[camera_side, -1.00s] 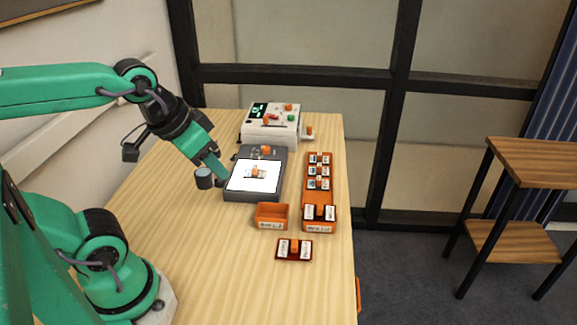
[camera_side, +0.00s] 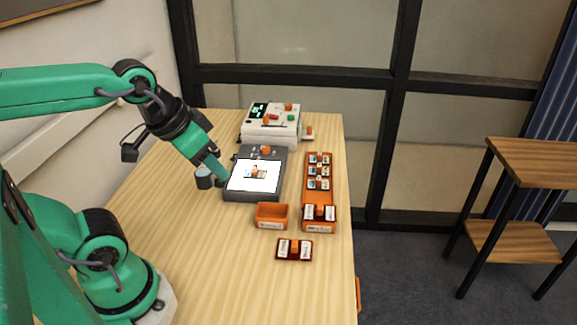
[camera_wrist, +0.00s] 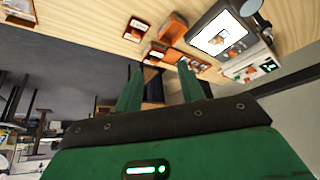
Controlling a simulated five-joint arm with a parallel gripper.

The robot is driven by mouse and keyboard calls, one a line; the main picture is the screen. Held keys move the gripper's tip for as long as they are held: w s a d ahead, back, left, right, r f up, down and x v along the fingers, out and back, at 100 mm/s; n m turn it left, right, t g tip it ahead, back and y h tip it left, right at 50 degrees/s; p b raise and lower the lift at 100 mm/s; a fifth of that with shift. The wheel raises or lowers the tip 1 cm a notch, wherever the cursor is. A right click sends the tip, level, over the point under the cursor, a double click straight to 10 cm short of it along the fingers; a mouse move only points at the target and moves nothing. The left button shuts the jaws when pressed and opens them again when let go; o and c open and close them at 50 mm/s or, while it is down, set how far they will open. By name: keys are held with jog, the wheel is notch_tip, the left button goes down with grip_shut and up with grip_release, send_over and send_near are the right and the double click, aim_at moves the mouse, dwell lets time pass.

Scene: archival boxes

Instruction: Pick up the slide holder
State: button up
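A small slide holder with an orange grip (camera_side: 254,172) lies on the lit white panel of the grey light box (camera_side: 270,197). It also shows in the wrist view (camera_wrist: 221,41). A dark red-brown holder with two white-labelled slides and an orange grip (camera_side: 294,249) lies on the bare table in front, and in the wrist view (camera_wrist: 137,28). Which one the task means, I cannot tell. My gripper (camera_side: 219,172) hangs by the light box's left edge, apart from both holders. In the wrist view my gripper (camera_wrist: 160,66) has its fingers spread with nothing between them.
An orange tray (camera_side: 319,198) with several slide holders stands right of the light box. An empty orange bin (camera_side: 272,215) stands in front. A dark cylinder (camera_side: 204,178) stands close to my gripper. A white device (camera_side: 270,128) stands behind. The front left table is clear.

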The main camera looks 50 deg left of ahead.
jog(key=n+g, duration=0.6)
jog(key=n, duration=0.3)
send_over(254, 167)
notch_tip(254, 167, down, 12)
jog(key=shift+s+d+r, duration=0.1)
jog(key=shift+d+r, duration=0.05)
jog(key=shift+a+f, duration=0.2)
jog(key=shift+f, duration=0.05)
jog(key=shift+f, duration=0.1)
jog(key=shift+f, duration=1.2)
jog(key=shift+f, duration=0.1)
